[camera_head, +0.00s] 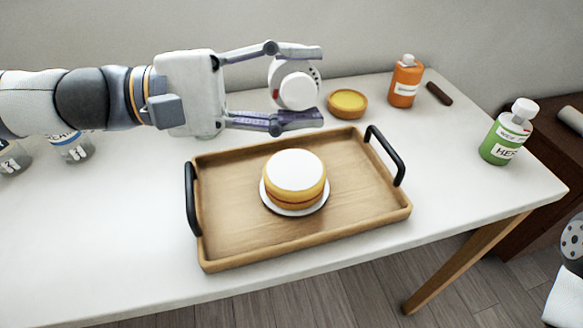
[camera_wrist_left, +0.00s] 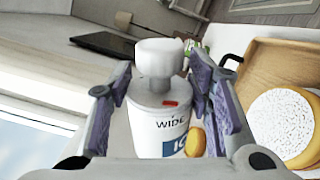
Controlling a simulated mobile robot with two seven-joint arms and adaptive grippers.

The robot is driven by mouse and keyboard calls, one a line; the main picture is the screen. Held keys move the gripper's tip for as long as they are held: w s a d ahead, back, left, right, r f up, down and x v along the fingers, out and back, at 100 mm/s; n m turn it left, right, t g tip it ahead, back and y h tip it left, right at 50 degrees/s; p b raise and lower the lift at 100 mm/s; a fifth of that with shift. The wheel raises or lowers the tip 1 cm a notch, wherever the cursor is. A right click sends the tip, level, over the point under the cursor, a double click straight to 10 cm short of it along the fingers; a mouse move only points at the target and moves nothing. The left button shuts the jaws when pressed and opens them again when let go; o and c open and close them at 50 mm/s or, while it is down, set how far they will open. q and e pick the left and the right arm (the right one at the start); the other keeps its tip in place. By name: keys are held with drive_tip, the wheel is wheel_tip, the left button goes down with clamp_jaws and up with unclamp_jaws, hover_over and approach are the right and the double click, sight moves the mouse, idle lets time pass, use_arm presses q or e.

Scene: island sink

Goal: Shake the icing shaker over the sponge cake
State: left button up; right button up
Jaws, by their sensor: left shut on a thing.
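My left gripper (camera_head: 318,86) is shut on the white icing shaker (camera_head: 294,86). The shaker is tilted, its round white cap toward the head camera; it shows above the tray's back edge in the picture. In the left wrist view the shaker (camera_wrist_left: 160,115) sits between the fingers, its label reading "WIDE" and "IC", partly cut off. The sponge cake (camera_head: 295,171), with golden sides and a white top, stands on a small white plate (camera_head: 297,212) on the wooden tray. Its speckled white top also shows in the left wrist view (camera_wrist_left: 285,125).
The wooden tray (camera_head: 232,247) has black handles. Behind it stands a yellow-filled bowl (camera_head: 347,104). An orange bottle (camera_head: 405,82), a dark stick-like object (camera_head: 439,94) and a green bottle (camera_head: 505,135) are at the right. Labelled containers (camera_head: 73,148) stand at the left. The table's front left is clear.

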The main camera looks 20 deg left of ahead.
use_arm(q)
drive_tip(key=shift+r+n, duration=0.15)
drive_tip(key=shift+n, duration=0.15)
drive_tip(key=r+n+p, duration=0.1)
drive_tip(key=n+p, duration=0.1)
drive_tip(key=n, duration=0.1)
drive_tip(key=r+n+p, duration=0.2)
drive_tip(key=n, duration=0.1)
drive_tip(key=r+n+p, duration=0.2)
drive_tip(key=shift+s+r+n, duration=0.15)
drive_tip(key=shift+s+n, duration=0.1)
drive_tip(key=shift+n, duration=0.15)
drive_tip(key=n, duration=0.2)
drive_tip(key=shift+w+n, duration=0.2)
drive_tip(key=shift+n, duration=0.1)
drive_tip(key=shift+w+f+n, duration=0.15)
drive_tip(key=shift+f+n, duration=0.35)
drive_tip(key=shift+n, duration=0.5)
use_arm(e)
drive_tip(key=w+r+t, duration=0.2)
drive_tip(key=w+r, duration=0.4)
drive_tip(key=shift+w+r+t, duration=0.35)
drive_tip(key=shift+w+t, duration=0.05)
